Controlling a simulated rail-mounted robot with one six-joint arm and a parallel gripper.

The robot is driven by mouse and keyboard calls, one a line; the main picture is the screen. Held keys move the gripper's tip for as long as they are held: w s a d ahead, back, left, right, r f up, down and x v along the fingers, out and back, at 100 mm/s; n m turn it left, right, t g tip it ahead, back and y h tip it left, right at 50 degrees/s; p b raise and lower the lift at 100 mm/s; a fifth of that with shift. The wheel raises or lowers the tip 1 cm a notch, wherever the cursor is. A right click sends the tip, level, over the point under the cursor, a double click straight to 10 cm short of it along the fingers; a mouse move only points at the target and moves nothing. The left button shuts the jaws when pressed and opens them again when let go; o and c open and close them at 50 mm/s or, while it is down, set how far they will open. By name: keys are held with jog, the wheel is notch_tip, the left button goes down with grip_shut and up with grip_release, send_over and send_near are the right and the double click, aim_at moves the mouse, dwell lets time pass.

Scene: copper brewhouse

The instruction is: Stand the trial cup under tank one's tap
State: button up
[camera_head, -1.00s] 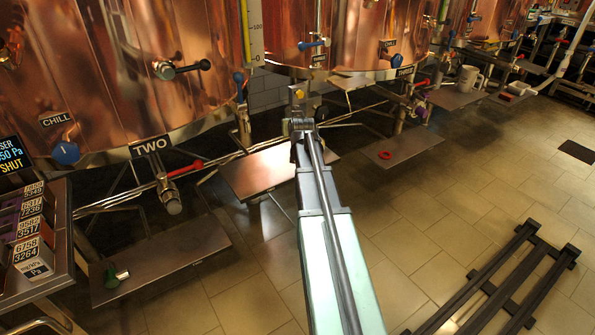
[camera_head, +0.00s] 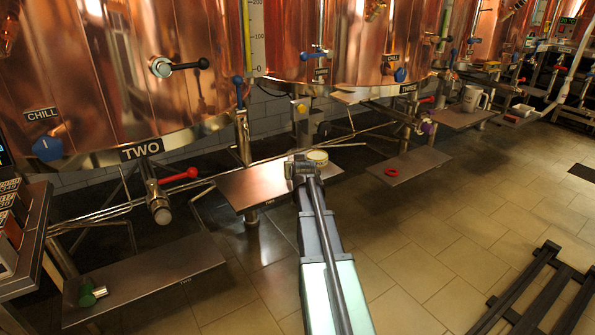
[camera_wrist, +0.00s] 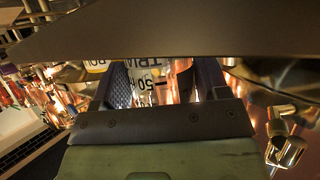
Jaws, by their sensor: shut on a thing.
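My gripper (camera_head: 306,168) is at the far end of my arm, in the middle of the head view, over or beside a brown metal shelf (camera_head: 245,187). In the wrist view it is shut on the white trial cup (camera_wrist: 148,76), which has dark print reading "TRIA" and "50". The dark jaws stand on either side of the cup. Its pale round top (camera_head: 317,157) shows just behind my gripper in the head view. I cannot tell whether the cup touches the shelf. No tank label reading ONE is legible, so I cannot pick out tank one's tap.
Tank TWO's tap (camera_head: 159,208) with a red lever hangs above the left shelf (camera_head: 150,272), which holds a green object (camera_head: 92,294). A red ring (camera_head: 392,172) lies on another shelf. A white mug (camera_head: 472,98) stands farther right. Dark rails (camera_head: 530,290) lie on the floor.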

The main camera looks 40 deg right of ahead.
jog(key=o, duration=1.2)
jog(key=shift+f, duration=0.1)
jog(key=shift+c, duration=0.2)
jog(key=shift+s+a+r+p, duration=0.15)
jog(key=shift+s+r+p, duration=0.05)
jog(key=shift+r+p, duration=0.25)
jog(key=p+v, duration=0.4)
jog(key=v, duration=0.7)
jog(key=shift+s+p, duration=0.2)
jog(key=shift+p, duration=0.2)
jog(key=a+f+n+g+y, duration=0.2)
jog(key=a+f+y, duration=0.25)
jog(key=a, duration=0.85)
jog(key=s+a+f+n+g+y, duration=0.1)
jog(key=s+a+f+g, duration=0.2)
jog(key=a, duration=0.5)
jog(key=s+a+f+n+g+y, duration=0.1)
jog(key=s+a+n+g, duration=0.15)
jog(key=s+a, duration=0.4)
jog(key=s+a+f+n+g, duration=0.1)
jog(key=s+a+g, duration=0.25)
jog(key=a, duration=0.45)
notch_tip(320, 180, up, 46)
jog(key=p, duration=4.6)
